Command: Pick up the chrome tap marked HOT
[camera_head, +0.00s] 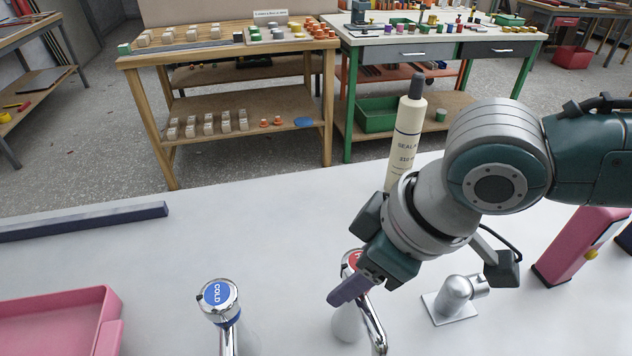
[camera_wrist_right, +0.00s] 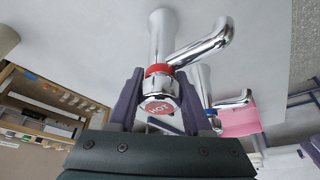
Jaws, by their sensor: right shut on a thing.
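The chrome tap marked HOT (camera_head: 347,325) is upright on the white worktop in the head view, its red top partly hidden by my right gripper (camera_head: 358,280). In the right wrist view my right gripper (camera_wrist_right: 159,103) has one finger on each side of the HOT tap (camera_wrist_right: 160,88), just at its red ring and round HOT cap. It is shut on the tap head. I cannot tell whether the tap's base is clear of the worktop. The chrome tap marked COLD (camera_head: 219,297) stands to the left, apart from the gripper. My left gripper is not in view.
A sealant cartridge (camera_head: 405,140) stands behind my right arm. A small chrome fitting (camera_head: 457,298) is right of the HOT tap, and a pink object (camera_head: 580,245) is farther right. A pink tray (camera_head: 110,312) lies front left, a dark bar (camera_head: 85,221) behind it. The worktop between is clear.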

